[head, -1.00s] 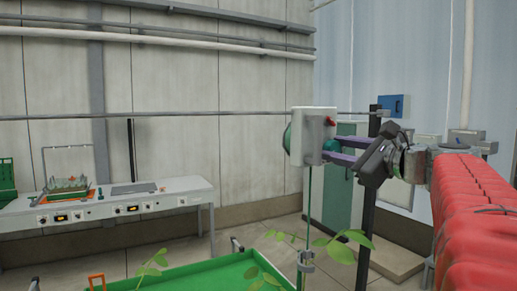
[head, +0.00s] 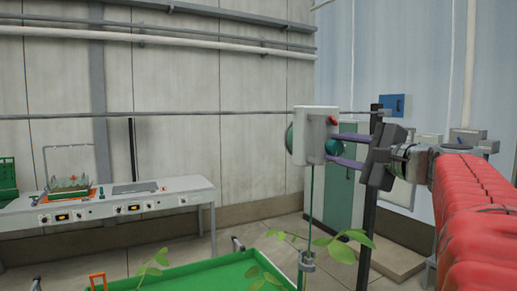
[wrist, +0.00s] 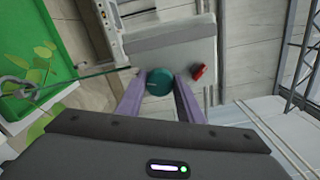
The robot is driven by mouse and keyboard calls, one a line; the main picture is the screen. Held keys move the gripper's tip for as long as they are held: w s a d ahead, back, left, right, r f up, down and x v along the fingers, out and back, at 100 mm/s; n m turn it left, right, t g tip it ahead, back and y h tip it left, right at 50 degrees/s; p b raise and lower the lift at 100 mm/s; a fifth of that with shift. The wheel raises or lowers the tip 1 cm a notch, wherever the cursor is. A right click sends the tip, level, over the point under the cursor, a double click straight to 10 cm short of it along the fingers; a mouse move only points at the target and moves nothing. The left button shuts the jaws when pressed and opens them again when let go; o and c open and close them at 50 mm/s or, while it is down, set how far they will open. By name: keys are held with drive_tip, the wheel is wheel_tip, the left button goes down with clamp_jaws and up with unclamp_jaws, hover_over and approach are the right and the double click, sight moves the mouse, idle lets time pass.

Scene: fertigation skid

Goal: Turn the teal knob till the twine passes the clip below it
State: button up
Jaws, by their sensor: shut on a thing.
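The teal knob (head: 333,146) sticks out of the side of a white box (head: 316,122) hung on the horizontal rail. My gripper (head: 336,151) is shut on the knob, with its two purple fingers on either side of it. The wrist view shows the teal knob (wrist: 159,82) between the fingertips. Green twine (head: 312,190) runs straight down from the box to the grey clip (head: 307,261). In the wrist view the twine (wrist: 95,73) leads to a ring-like clip (wrist: 17,87). The twine's lower end is not clear.
A red part (head: 332,120) sits on the box near the knob. A green tray (head: 205,275) with leafy plants (head: 325,243) lies below. A dark post (head: 369,215) stands behind my gripper. A white bench (head: 165,195) is at left.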

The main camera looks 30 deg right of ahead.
drive_tip(key=shift+f+n, duration=0.2)
drive_tip(key=shift+n, duration=1.3)
drive_tip(key=o, duration=1.1)
drive_tip(key=shift+c, duration=0.2)
drive_tip(key=shift+r, duration=0.1)
drive_tip(key=s, duration=1.3)
drive_tip(key=shift+s+d, duration=0.15)
drive_tip(key=shift+s, duration=0.25)
